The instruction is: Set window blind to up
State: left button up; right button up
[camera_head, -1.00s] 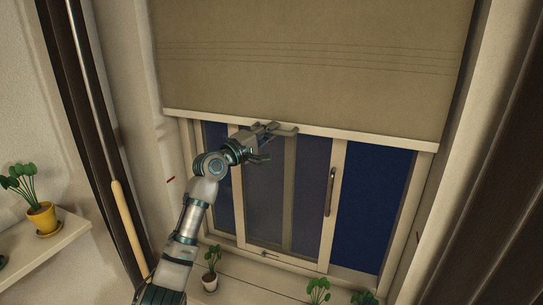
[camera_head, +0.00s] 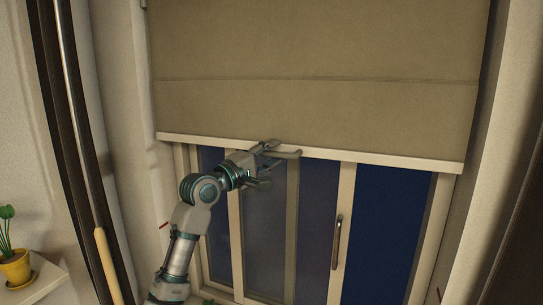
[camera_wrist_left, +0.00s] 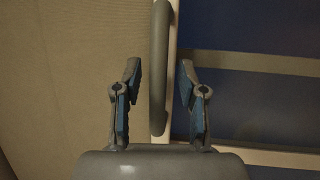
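The beige window blind (camera_head: 320,50) hangs over the upper part of the window in the head view. Its pale bottom bar (camera_head: 380,162) crosses above the glass. A grey handle (camera_head: 288,154) is at the bar; it also shows in the left wrist view (camera_wrist_left: 159,75). My left gripper (camera_head: 266,164) is at this handle, just in front of the bar. In the left wrist view, the two fingers of my left gripper (camera_wrist_left: 160,88) stand apart on either side of the handle, with gaps visible. Contact cannot be told. My right gripper is not in view.
The window (camera_head: 320,215) has a dark upright window handle (camera_head: 337,242) below the bar. A yellow plant pot (camera_head: 15,268) stands on a shelf at the lower left. Dark curtains flank the window on both sides.

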pick_arm(q)
jog(key=shift+s, duration=0.1)
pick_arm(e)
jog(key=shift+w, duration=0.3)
pick_arm(q)
jog(key=v, duration=1.2)
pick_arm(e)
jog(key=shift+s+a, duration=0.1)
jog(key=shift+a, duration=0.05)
pick_arm(q)
jog(key=shift+f, duration=0.1)
